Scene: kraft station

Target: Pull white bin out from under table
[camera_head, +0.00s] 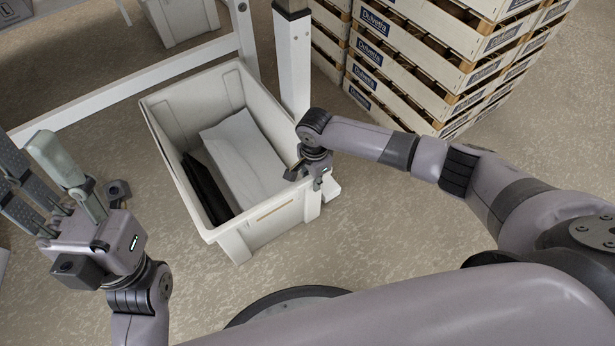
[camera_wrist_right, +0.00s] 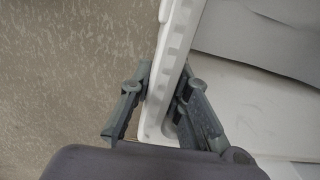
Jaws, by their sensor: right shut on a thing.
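The white bin (camera_head: 254,222) stands on the floor in the head view, with its near end clear of the white table frame and its far end by the frame's lower bar. White sheet-like material and a dark item lie inside. My right gripper (camera_head: 308,172) is at the bin's right near rim. In the right wrist view my right gripper (camera_wrist_right: 158,100) has fingers on both sides of the bin wall (camera_wrist_right: 180,50) and is shut on it. My left gripper (camera_head: 50,175) is raised left of the bin, empty, its fingers spread apart.
The white table frame (camera_head: 140,80) with its leg (camera_head: 293,60) stands behind the bin. Stacked wooden crates (camera_head: 410,75) stand at the back right. Another white bin (camera_head: 178,20) is farther back. The floor (camera_head: 370,240) in front and to the right is clear.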

